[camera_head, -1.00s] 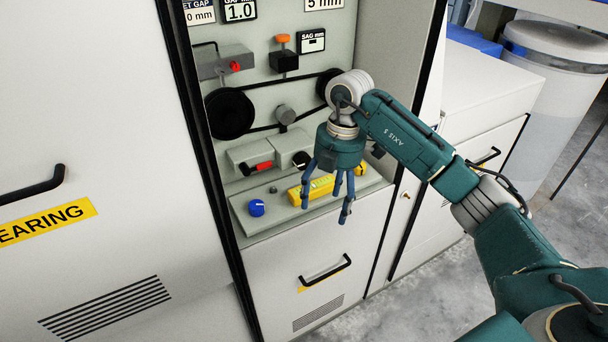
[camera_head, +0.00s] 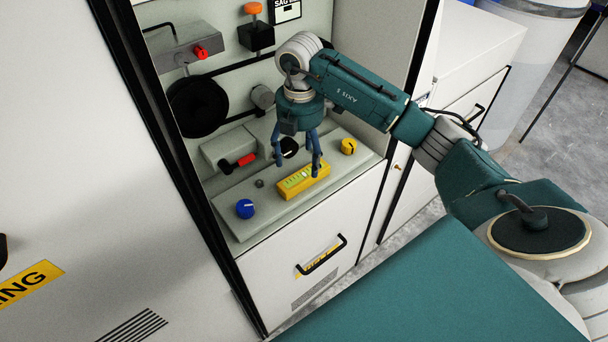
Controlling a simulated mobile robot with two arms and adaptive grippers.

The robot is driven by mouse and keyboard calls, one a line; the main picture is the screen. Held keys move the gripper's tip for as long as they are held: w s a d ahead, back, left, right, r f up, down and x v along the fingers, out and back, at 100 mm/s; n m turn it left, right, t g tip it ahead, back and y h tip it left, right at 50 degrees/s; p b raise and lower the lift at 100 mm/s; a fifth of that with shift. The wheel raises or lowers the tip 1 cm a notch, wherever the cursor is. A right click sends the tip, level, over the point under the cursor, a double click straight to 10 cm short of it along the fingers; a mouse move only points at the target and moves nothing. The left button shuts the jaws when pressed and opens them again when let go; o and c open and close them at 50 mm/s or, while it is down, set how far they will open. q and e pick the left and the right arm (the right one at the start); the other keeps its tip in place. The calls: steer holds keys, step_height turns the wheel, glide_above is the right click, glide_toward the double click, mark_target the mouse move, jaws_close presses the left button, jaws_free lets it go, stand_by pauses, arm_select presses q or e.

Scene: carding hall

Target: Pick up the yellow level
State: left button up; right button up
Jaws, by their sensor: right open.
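The yellow level (camera_head: 293,184), with a pale green vial strip on top, lies on the grey shelf (camera_head: 240,227) inside the open cabinet. My right gripper (camera_head: 298,165) points down above the level, with its blue fingers spread and empty. One finger passes in front of the level's right part. I cannot tell whether the fingertips touch it. My left gripper is not in view.
On the shelf, a blue knob (camera_head: 245,209) sits left of the level and a yellow knob (camera_head: 348,146) to its right. A red-handled part (camera_head: 246,159) and a black pulley (camera_head: 198,107) are behind. A drawer handle (camera_head: 322,256) is below the shelf.

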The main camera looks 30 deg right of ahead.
mark_target(302, 172)
steer(key=shift+w+f, duration=0.1)
steer(key=shift+f, duration=0.25)
steer(key=f+p, duration=0.1)
steer(key=f, duration=0.2)
steer(key=f+p, duration=0.1)
steer(key=shift+d+f+p, duration=0.15)
steer(key=shift+d+p, duration=0.1)
steer(key=shift+p, duration=0.05)
steer(key=shift+f, duration=0.45)
steer(key=shift+c, duration=0.8)
steer(key=c, duration=1.6)
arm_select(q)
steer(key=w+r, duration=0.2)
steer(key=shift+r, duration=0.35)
arm_select(e)
steer(key=shift+o, duration=0.2)
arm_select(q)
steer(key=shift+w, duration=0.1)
arm_select(e)
steer(key=shift+r, duration=0.2)
